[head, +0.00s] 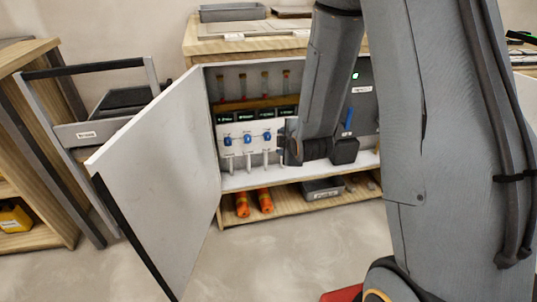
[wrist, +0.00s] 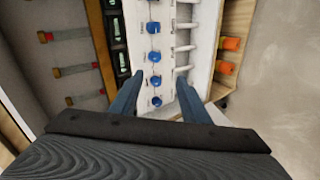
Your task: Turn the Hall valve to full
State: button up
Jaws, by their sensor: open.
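A white valve panel (head: 240,158) stands inside an open cabinet, with a row of blue valve knobs (head: 248,139) on white pipes. In the wrist view the knobs (wrist: 154,56) run in a column down the panel. Small labels sit beside them, too small to read, so I cannot tell which is the Hall valve. My gripper (head: 286,143) is in front of the panel's right part, hiding some of it. In the wrist view my gripper (wrist: 160,76) is open and its fingers hold nothing. The lowest visible knob (wrist: 155,101) appears between the fingers; I cannot tell how far off it is.
The white cabinet door (head: 150,170) stands open at the left. Dark gauges (head: 258,114) and red-capped tubes (head: 242,88) are above the panel. Orange cylinders (head: 265,201) and a grey box (head: 322,190) are on the shelf below. A wooden shelf unit (head: 38,150) stands further left.

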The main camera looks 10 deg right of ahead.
aim_at(268, 138)
jog(key=w+f+n+t+b, duration=0.7)
jog(key=f+n+b, duration=0.3)
jog(key=f+b, duration=0.1)
jog(key=shift+y, duration=0.4)
jog(key=w, duration=0.2)
jog(key=w+b, duration=0.1)
jog(key=w, duration=0.4)
jog(key=shift+w+a+r+b, duration=0.3)
jog(key=shift+w+a+b, duration=0.05)
jog(key=shift+b, duration=0.05)
jog(key=c, duration=1.1)
jog(key=shift+o, duration=0.2)
jog(key=shift+m, duration=0.4)
